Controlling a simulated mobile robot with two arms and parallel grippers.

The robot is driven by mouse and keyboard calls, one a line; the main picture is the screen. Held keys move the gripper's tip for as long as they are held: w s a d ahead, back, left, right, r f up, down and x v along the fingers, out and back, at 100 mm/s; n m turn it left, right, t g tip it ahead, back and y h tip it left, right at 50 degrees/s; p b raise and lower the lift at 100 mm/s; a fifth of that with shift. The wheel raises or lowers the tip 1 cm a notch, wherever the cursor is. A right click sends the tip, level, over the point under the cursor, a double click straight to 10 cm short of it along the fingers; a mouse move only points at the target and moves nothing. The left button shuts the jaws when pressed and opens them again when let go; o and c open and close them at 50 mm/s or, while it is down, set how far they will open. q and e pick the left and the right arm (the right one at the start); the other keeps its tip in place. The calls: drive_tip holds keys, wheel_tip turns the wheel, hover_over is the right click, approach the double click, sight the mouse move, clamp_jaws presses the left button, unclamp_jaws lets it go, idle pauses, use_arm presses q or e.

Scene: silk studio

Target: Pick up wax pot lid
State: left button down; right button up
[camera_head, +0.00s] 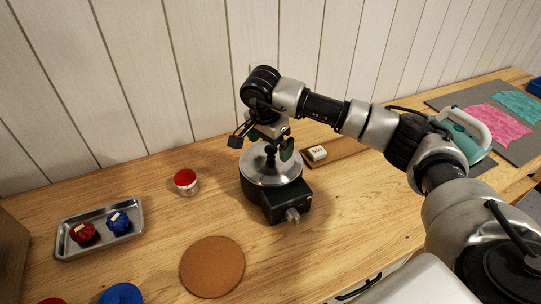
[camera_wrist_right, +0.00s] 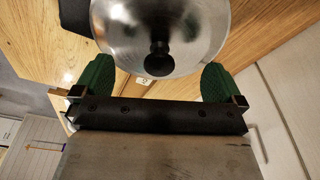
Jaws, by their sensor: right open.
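The wax pot lid (camera_head: 259,168) is a shiny silver disc with a black knob. It sits on the black wax pot (camera_head: 281,205), which has a boxy front with a small dial. My right gripper (camera_head: 268,146) is above the lid, pointing down, and its fingers are apart on either side of the knob. In the right wrist view the lid (camera_wrist_right: 190,45) fills the top middle, with the knob pointing at the camera. The green fingertips of my right gripper (camera_wrist_right: 158,82) stand wide, with the knob between them and clear space on both sides. My left gripper is not in view.
A metal tray (camera_head: 66,247) with red and blue bundles is at left. A red-lidded jar (camera_head: 187,182) stands left of the pot. A cork mat (camera_head: 212,266) lies in front. A small labelled block (camera_head: 316,153) is right of the pot. A wall is close behind.

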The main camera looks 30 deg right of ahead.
sight(270, 148)
drive_tip(key=shift+d+f+p, duration=0.2)
drive_tip(key=shift+f+p, duration=0.15)
drive_tip(key=shift+f, duration=1.25)
drive_tip(key=shift+c, duration=0.2)
